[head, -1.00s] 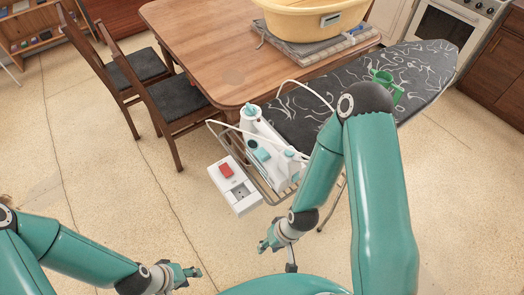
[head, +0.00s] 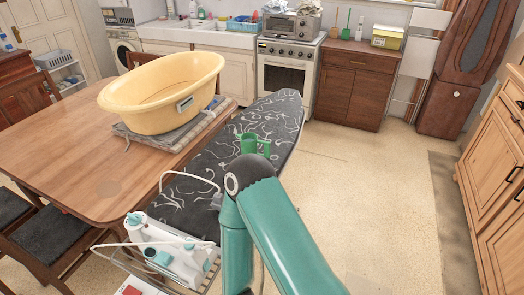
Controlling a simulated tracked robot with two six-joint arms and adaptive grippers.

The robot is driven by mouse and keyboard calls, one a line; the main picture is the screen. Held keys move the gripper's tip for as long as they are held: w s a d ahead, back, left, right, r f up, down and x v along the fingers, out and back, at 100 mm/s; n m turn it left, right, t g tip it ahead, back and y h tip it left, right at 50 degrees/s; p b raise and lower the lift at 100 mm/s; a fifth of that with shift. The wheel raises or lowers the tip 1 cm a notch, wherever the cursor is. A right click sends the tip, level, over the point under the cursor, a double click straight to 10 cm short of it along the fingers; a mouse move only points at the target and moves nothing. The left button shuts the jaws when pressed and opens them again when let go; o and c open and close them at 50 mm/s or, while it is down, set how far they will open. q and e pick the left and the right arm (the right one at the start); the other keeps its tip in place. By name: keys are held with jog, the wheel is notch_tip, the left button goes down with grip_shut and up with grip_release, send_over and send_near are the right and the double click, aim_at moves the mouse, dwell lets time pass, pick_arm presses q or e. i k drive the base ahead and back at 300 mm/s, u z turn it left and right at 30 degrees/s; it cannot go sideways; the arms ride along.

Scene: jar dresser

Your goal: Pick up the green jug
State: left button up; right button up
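The green jug (head: 249,142) stands on the dark patterned ironing board (head: 205,163), just beyond the elbow of my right arm. That elbow hides its lower part. My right arm rises from the bottom of the head view and bends there, but its gripper is out of the picture. My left arm and gripper are also out of the picture.
A steam iron (head: 165,250) sits on the board's near end, its cord running up the board. A yellow tub (head: 150,95) rests on the wooden table (head: 70,165) to the left. Open floor (head: 375,190) lies right of the board, before wooden cabinets (head: 500,180).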

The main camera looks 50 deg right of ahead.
aim_at(255, 148)
jog(key=u, duration=1.3)
jog(key=i, duration=0.1)
jog(key=z, duration=2.75)
